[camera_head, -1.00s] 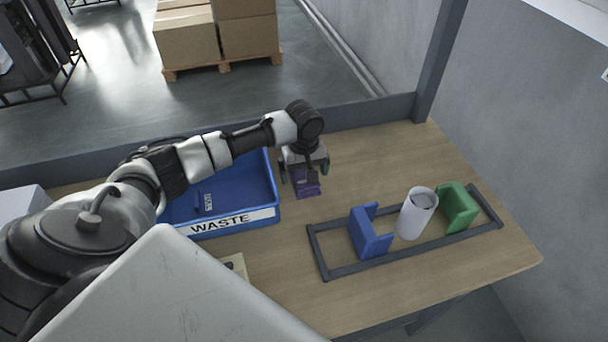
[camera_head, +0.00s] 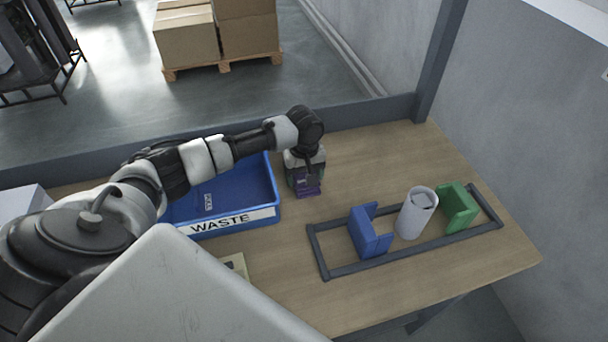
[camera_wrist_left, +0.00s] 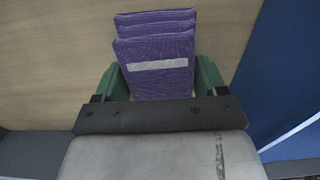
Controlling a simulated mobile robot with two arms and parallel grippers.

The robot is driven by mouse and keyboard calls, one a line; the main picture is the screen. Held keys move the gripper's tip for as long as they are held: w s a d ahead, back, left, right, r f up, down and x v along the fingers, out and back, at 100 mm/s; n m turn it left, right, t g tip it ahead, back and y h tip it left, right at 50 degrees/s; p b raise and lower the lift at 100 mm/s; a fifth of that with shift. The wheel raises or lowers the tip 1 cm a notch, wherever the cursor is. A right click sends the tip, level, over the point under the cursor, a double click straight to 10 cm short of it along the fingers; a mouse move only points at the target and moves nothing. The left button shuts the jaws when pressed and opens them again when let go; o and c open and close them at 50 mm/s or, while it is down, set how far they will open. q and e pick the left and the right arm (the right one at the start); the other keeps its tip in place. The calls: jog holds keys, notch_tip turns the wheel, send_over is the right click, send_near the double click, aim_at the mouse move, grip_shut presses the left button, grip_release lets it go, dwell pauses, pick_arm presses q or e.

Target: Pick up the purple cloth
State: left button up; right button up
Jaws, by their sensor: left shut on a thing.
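The purple cloth (camera_head: 308,188) is a folded stack on the wooden table, just right of the blue waste bin. In the left wrist view the cloth (camera_wrist_left: 158,60) shows its folded layers and a pale label strip. My left gripper (camera_head: 307,180) points down over it, and its green fingers are shut on the cloth, one on each side. In the wrist view the gripper (camera_wrist_left: 160,78) has the cloth between its fingers. I cannot tell whether the cloth still touches the table. My right gripper is not in view.
The blue bin marked WASTE (camera_head: 270,190) stands left of the cloth. A dark frame (camera_head: 320,252) at right holds a blue holder (camera_head: 368,235), a white cylinder (camera_head: 416,213) and a green holder (camera_head: 457,208). Table behind the frame is clear. A wall bounds the right side.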

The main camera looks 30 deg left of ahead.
pick_arm(q)
jog(key=shift+r, duration=0.65)
jog(key=r, duration=0.3)
jog(key=shift+d+b, duration=0.2)
jog(key=shift+b, duration=0.1)
jog(key=s+d+r, duration=0.3)
jog(key=d+r, duration=0.3)
jog(key=d, duration=0.4)
jog(key=shift+s+d+r+b, duration=0.3)
jog(key=shift+s+r, duration=0.05)
jog(key=shift+s, duration=0.05)
